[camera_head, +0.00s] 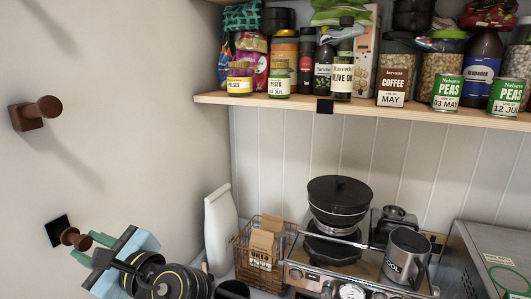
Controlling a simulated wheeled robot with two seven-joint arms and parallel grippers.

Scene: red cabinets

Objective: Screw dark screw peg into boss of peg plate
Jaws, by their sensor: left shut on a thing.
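My left gripper (89,246) reaches in from the bottom left with its green fingers toward the left wall. It is shut on the dark brown screw peg (70,237). The peg's inner end meets or lies just in front of the black square peg plate (54,227) on the wall. The boss is hidden behind the peg, so I cannot tell how deep the peg sits. My right gripper is not in view.
Another brown peg (42,109) sticks out of the wall higher up. A wooden shelf (225,98) with jars and bottles runs along the back wall. Below stand a white bag (220,230), a wire basket (246,268) and a coffee machine (325,285). The wall between the pegs is clear.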

